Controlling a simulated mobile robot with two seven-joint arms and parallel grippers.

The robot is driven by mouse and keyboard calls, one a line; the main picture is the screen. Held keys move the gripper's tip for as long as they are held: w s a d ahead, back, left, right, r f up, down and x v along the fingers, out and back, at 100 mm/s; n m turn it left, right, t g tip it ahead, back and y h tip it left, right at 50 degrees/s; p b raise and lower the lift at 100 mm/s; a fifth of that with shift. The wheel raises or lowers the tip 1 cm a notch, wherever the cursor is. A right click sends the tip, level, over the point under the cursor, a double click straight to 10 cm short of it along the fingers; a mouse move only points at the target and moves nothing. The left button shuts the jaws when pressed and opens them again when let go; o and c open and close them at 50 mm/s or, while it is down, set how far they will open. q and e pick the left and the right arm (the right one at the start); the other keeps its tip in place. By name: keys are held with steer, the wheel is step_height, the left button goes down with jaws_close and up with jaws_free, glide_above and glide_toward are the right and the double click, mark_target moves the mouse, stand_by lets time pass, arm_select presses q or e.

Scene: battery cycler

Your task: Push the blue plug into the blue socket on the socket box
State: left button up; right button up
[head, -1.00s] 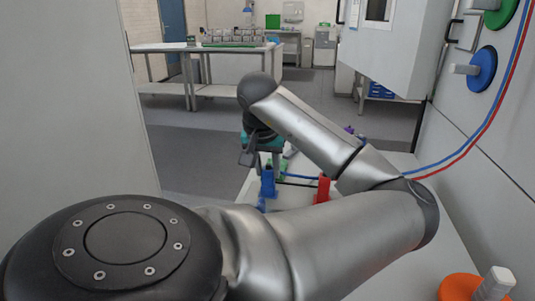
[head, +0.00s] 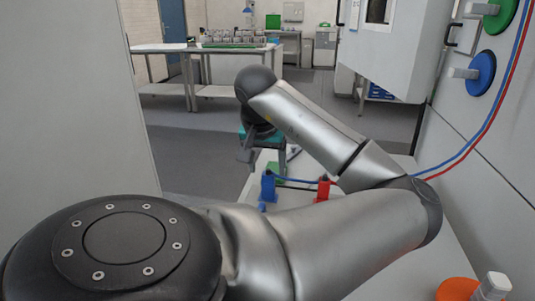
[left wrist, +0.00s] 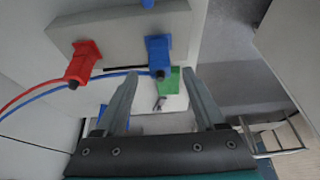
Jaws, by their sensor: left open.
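In the left wrist view the blue plug (left wrist: 158,52) is at the edge of a grey box (left wrist: 115,38), probably the socket box. I cannot tell how far it is seated, and the blue socket is not distinct. My left gripper (head: 263,158) is beyond the plug in the head view. In the left wrist view its jaws (left wrist: 160,82) are apart and empty, with the plug ahead, not between them. My right gripper is not in view.
A red plug (head: 323,189) with a red cable stands to the right of the blue one. A green part (left wrist: 170,79) lies beyond the jaws. A white wall panel (head: 485,140) with round blue and green fittings borders the right side. An orange item (head: 455,290) is near front right.

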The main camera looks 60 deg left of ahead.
arm_select(q)
steer(key=p+v, duration=0.4)
steer(key=v, duration=0.8)
steer(key=shift+r, duration=0.3)
